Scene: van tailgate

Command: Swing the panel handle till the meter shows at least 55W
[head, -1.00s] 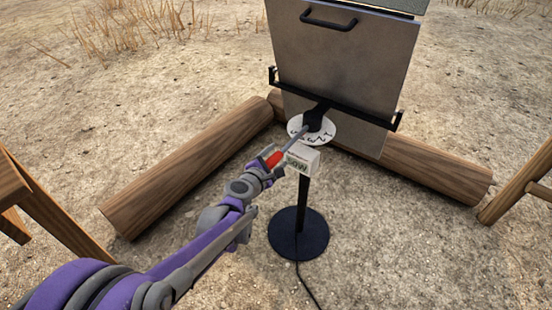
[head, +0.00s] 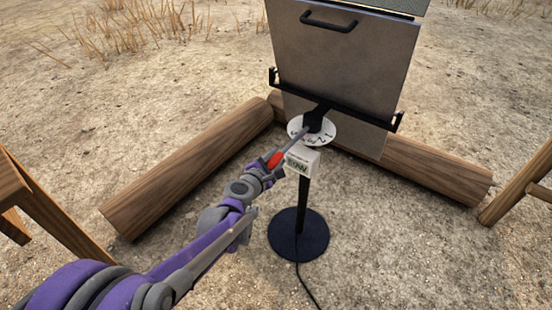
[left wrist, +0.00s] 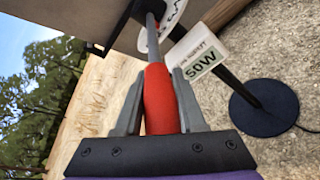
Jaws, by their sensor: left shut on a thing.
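The solar panel (head: 340,70) stands tilted on a post, its grey back with a black carry handle facing me. A metal rod with a red grip (head: 275,159) sticks out from the black hub under it, over a white numbered dial (head: 327,136). My left gripper (head: 270,165) is shut on the red grip, which also shows between its fingers in the left wrist view (left wrist: 158,98). The white meter box (head: 301,162) sits on the post below the dial. My right gripper is not in view.
A round dark base (head: 298,236) carries the post, with a cable running from it. Wooden logs lie at left (head: 190,170) and behind right (head: 440,172). Wooden furniture legs stand at both edges. The sandy ground in front is clear.

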